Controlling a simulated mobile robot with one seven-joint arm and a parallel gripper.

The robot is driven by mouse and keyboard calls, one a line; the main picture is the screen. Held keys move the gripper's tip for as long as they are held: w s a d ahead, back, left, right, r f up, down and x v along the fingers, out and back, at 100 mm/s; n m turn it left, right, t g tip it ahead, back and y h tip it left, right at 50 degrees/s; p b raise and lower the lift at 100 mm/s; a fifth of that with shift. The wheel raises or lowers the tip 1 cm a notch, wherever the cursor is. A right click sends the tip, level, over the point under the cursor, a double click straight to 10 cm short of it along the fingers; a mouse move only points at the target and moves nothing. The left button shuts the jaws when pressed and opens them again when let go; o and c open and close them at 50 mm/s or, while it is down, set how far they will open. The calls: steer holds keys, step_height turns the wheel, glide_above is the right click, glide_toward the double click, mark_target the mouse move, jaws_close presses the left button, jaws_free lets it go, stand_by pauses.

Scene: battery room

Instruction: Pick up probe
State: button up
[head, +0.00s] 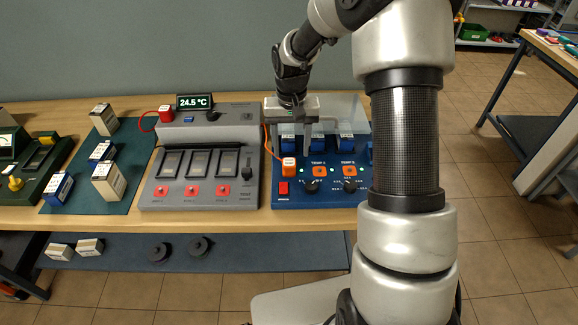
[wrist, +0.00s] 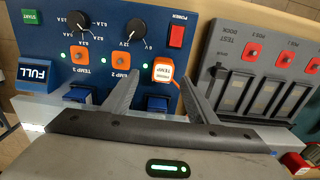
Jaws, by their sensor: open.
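The probe (head: 289,168) is a small orange block with a white label and an orange cable. It sits on the blue charger panel (head: 276,200), left of the knobs, and also shows in the wrist view (wrist: 163,71). My gripper (head: 290,148) points down over the panel's left part. Its jaws are open and empty. In the wrist view the fingertips (wrist: 164,79) stand on either side of the probe, with the probe showing between and just beyond them. Whether they are level with it I cannot tell.
A grey test station (head: 203,200) with three slots stands left of the panel. A red cabled block (head: 166,113) sits on its back left. Blue batteries stand in the panel behind the probe. Several boxes stand on a green mat (head: 82,190). My arm hides the panel's right end.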

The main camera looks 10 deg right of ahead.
mark_target(289, 161)
steer(key=shift+w+a+f, duration=0.1)
steer(key=shift+w+f, duration=0.05)
steer(key=shift+f, duration=1.45)
steer(key=shift+w+a+f, duration=0.1)
steer(key=shift+f, duration=1.45)
